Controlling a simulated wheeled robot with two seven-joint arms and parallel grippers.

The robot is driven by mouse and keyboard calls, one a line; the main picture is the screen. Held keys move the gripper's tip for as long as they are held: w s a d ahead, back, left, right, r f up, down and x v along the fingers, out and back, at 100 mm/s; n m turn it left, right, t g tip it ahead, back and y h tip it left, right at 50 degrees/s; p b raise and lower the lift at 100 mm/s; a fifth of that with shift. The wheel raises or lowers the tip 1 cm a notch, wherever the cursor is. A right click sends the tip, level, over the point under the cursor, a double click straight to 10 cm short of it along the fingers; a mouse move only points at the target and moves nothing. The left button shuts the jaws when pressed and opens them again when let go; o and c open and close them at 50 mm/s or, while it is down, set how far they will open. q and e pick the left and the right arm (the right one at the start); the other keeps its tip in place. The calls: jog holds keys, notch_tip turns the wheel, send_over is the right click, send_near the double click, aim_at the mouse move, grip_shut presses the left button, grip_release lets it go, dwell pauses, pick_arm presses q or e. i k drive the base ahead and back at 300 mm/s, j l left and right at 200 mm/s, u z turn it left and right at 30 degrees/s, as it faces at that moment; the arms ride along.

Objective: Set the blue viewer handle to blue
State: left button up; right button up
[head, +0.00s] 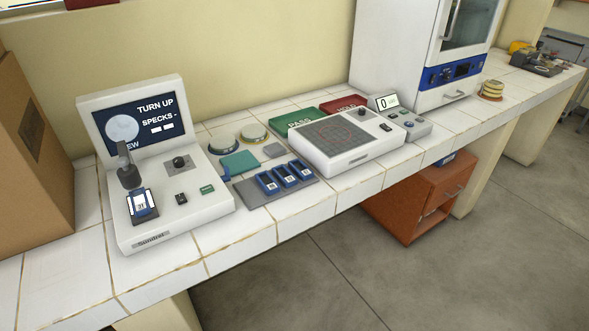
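The viewer (215,207) is a white device at the left of the bench. Its raised screen (140,118) reads "TURN UP SPECKS -", with a pale disc and partly hidden text below. A blue-framed piece (141,205) with a label that looks like "31" sits on its front left, under a dark upright part (127,172). A dark knob (180,163) stands on a grey plate at the viewer's middle. I cannot make out a clearly blue handle or a blue setting mark on it. Neither of my grippers is in view.
Right of the viewer lie several blue-framed pieces on a grey mat (248,196), a teal pad (239,163), round dishes, green PASS (297,119) and red HOLD trays, and a white box with a grey grid (330,155). A cardboard box (35,150) stands left. An incubator (400,50) stands behind.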

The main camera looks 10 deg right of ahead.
aim_at(226, 178)
jog(key=l+u, duration=0.15)
jog(key=u, duration=0.45)
jog(key=l+u, duration=0.35)
jog(key=l, duration=0.4)
jog(key=k+l+u, duration=0.1)
jog(key=l+u, duration=0.25)
jog(key=l, duration=0.35)
jog(key=i+l, duration=0.7)
jog(key=i, duration=0.15)
